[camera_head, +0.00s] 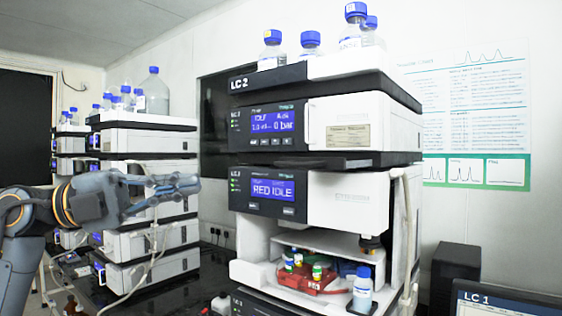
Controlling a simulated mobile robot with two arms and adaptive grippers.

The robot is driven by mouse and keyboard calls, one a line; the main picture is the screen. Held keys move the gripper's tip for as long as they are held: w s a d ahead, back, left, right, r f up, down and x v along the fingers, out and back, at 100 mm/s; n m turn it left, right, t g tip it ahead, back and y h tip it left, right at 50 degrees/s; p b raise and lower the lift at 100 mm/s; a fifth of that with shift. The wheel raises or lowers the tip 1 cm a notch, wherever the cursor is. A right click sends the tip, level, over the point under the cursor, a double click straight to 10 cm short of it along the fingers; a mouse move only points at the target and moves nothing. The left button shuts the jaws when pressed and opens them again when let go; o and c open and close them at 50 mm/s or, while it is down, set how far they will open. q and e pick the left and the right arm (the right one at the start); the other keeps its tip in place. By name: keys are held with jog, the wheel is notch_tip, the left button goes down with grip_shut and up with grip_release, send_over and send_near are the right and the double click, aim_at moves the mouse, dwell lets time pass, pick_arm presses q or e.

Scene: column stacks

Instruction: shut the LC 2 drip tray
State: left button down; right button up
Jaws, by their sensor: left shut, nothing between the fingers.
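The LC 2 stack (240,83) stands in the middle, with its name on the top module. Its lower bay (250,246) is open at the front. In it sits a red tray (328,285) with several small vials. A dark ledge under a blue-capped bottle (362,291) sticks out at the bay's front right; I cannot tell whether this is the drip tray. My left gripper (194,183) reaches in from the left, shut and empty, in front of the left stack and apart from LC 2. My right gripper is not in view.
Another instrument stack (150,140) with bottles on top stands behind my left arm. Blue-capped bottles (310,42) stand on LC 2. A dark box (455,272) and a screen marked LC 1 (505,300) are at the lower right. Tubing runs down LC 2's right side.

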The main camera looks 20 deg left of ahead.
pick_arm(q)
jog(key=s, duration=0.1)
jog(key=p, duration=0.4)
send_near(294, 165)
jog(key=s+d+r, duration=0.1)
jog(key=s+d, duration=0.1)
jog(key=d, duration=0.3)
jog(key=w+p, duration=0.1)
jog(key=w, duration=0.1)
jog(key=w+p, duration=0.1)
jog(key=shift+w+d+r+y, duration=0.1)
jog(key=shift+w+d+y, duration=0.05)
jog(key=shift+w+y, duration=0.2)
jog(key=shift+w, duration=0.3)
jog(key=shift+d, duration=0.1)
jog(key=shift+w, duration=0.1)
